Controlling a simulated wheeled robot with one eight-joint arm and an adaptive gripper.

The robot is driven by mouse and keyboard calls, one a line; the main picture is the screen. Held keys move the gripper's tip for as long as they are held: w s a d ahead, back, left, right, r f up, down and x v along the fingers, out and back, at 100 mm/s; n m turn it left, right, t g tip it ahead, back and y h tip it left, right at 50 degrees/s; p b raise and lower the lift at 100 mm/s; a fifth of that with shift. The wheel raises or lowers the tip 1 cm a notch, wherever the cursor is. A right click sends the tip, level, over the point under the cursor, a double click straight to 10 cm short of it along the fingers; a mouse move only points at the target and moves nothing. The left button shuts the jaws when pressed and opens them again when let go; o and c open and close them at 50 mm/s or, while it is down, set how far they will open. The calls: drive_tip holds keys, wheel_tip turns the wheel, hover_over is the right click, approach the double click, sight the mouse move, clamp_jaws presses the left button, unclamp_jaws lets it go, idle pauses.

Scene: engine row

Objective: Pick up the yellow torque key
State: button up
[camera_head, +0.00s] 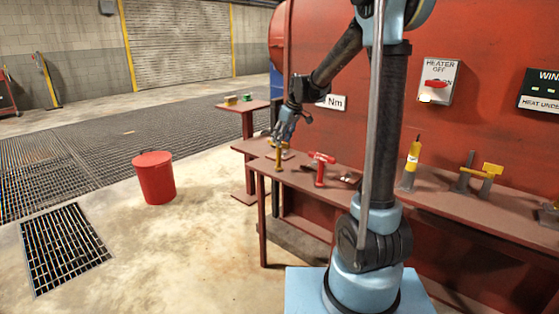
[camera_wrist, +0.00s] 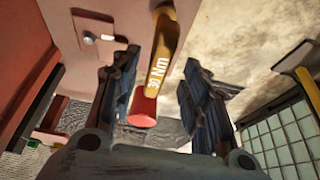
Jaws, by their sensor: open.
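The yellow torque key (camera_head: 279,158) stands upright near the left end of the brown bench (camera_head: 440,204). In the wrist view my gripper (camera_wrist: 158,82) is open, with gaps seen between the key and the fingers.
A red T-handled tool (camera_head: 320,168) stands just right of the key. A yellow bottle-like tool (camera_head: 411,165) and a yellow-topped fixture (camera_head: 483,172) are farther right. The red wall (camera_head: 480,115) rises behind the bench. A red bin (camera_head: 154,178) stands on the floor at left.

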sight(279, 156)
drive_tip(key=shift+x, duration=2.55)
drive_tip(key=shift+w, duration=0.1)
drive_tip(key=shift+c, duration=0.3)
clamp_jaws()
